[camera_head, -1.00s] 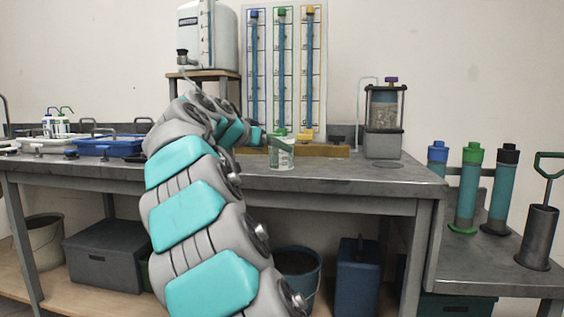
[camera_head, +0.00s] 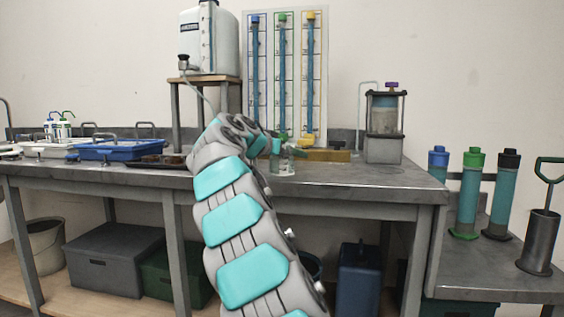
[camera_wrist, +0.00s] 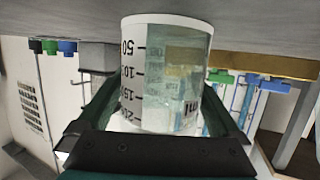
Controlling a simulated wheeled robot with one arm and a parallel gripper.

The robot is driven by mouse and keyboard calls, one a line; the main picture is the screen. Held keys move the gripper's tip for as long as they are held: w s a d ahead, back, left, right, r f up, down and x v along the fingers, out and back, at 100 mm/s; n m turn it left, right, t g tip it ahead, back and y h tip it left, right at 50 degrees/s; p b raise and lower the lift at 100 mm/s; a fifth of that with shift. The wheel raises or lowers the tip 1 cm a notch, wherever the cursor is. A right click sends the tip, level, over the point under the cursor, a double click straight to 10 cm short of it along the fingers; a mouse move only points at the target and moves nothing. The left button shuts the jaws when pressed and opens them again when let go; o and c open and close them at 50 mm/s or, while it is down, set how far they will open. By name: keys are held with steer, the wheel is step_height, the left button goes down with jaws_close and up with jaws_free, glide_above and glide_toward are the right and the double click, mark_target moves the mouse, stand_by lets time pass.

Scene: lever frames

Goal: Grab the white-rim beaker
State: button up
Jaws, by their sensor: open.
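The beaker (camera_wrist: 165,75) is clear with a white rim and dark printed volume marks. It fills the middle of the wrist view, which shows the scene upside down. In the head view the beaker (camera_head: 283,164) stands on the grey bench, partly hidden by my gripper. My gripper (camera_wrist: 158,105) is open, with one dark finger on each side of the beaker. The beaker sits between the fingers; I cannot tell whether either finger touches it.
A grey device (camera_head: 383,125) stands to the right. A blue tray (camera_head: 108,150) and a tank on a stand (camera_head: 208,40) are to the left. The bench front right is clear.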

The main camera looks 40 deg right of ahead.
steer(key=c, duration=1.2)
steer(key=shift+r, duration=0.1)
